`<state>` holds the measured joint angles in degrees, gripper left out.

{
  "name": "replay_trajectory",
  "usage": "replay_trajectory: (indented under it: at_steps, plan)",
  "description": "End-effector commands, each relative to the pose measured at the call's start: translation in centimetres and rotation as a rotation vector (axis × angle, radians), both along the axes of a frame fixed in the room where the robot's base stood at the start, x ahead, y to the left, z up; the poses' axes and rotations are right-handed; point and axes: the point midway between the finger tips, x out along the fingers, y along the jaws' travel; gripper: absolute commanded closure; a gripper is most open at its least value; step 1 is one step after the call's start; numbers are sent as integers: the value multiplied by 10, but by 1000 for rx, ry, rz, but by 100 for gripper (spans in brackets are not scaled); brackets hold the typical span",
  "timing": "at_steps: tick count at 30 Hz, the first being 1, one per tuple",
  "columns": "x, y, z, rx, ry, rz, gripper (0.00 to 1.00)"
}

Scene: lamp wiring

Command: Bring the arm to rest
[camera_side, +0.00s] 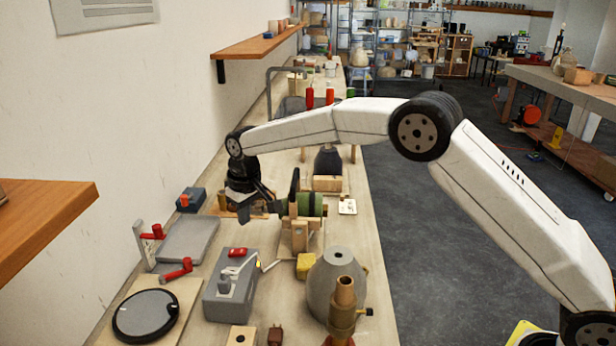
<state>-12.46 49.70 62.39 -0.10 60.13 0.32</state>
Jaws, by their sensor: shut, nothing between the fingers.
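My white arm reaches in from the right, over the bench, with its elbow raised above the bench's right edge. My gripper (262,207) hangs from the dark wrist near the middle of the bench. It is shut and holds nothing that I can see. Its fingertips are small in the picture and lie close to a green cylinder (306,204) on a wooden stand (299,236). I cannot tell whether they touch it.
A grey lamp base (337,283) and a brass lamp socket (344,298) stand at the front right. A wooden shelf (258,46) juts from the wall.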

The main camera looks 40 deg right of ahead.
Motion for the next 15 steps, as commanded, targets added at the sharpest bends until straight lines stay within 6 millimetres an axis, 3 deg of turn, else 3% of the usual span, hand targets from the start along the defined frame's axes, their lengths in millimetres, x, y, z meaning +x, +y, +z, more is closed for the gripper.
replay_trajectory:
  at_steps: [15]
  plan:
    - [-95,-72,15,-10,36,-134,100]
